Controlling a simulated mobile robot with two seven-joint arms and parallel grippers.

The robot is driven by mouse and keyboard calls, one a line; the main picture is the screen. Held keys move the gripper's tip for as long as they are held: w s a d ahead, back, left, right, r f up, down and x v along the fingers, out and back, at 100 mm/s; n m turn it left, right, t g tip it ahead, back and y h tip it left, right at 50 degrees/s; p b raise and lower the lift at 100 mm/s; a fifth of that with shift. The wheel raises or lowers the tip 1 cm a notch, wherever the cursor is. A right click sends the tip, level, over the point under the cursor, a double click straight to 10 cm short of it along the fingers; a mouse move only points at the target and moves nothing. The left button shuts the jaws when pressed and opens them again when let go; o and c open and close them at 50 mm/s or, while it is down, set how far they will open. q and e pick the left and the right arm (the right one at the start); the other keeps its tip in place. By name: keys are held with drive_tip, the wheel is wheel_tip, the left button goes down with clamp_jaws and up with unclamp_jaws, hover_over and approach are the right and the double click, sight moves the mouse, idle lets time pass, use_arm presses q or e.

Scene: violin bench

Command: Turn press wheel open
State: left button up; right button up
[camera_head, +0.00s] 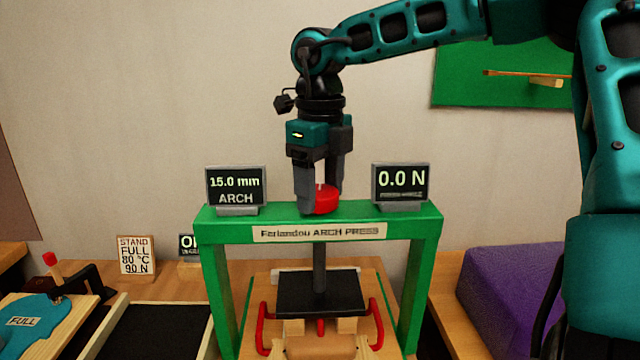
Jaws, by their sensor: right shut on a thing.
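The red press wheel (325,203) sits on top of the green arch press frame (416,220). My right gripper (321,196) points straight down and is shut on the wheel, with a finger on each side of it; the near finger hides part of the wheel. A dark screw shaft (319,268) runs down from the beam to a black press plate (320,292). The left display (236,188) reads 15.0 mm ARCH, and the right display (401,182) reads 0.0 N. My left gripper is not in view.
Below the plate lies a wooden piece (320,346) with red clamps (376,325) around it. A black tray (160,332) is at left, a purple block (510,290) at right. A green board (500,90) hangs behind.

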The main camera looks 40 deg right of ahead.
sight(320, 190)
drive_tip(key=n+p, duration=0.1)
drive_tip(key=n, duration=0.4)
drive_tip(key=shift+r+n, duration=0.1)
drive_tip(key=shift+n, duration=0.2)
drive_tip(key=n, duration=0.4)
drive_tip(key=shift+n, duration=0.3)
drive_tip(key=n, duration=0.5)
drive_tip(key=shift+w+p, duration=0.1)
drive_tip(key=shift+p, duration=0.25)
drive_tip(key=shift+n, duration=2.1)
drive_tip(key=o, duration=1.1)
drive_tip(key=shift+c, duration=0.2)
wheel_tip(320, 190, up, 13)
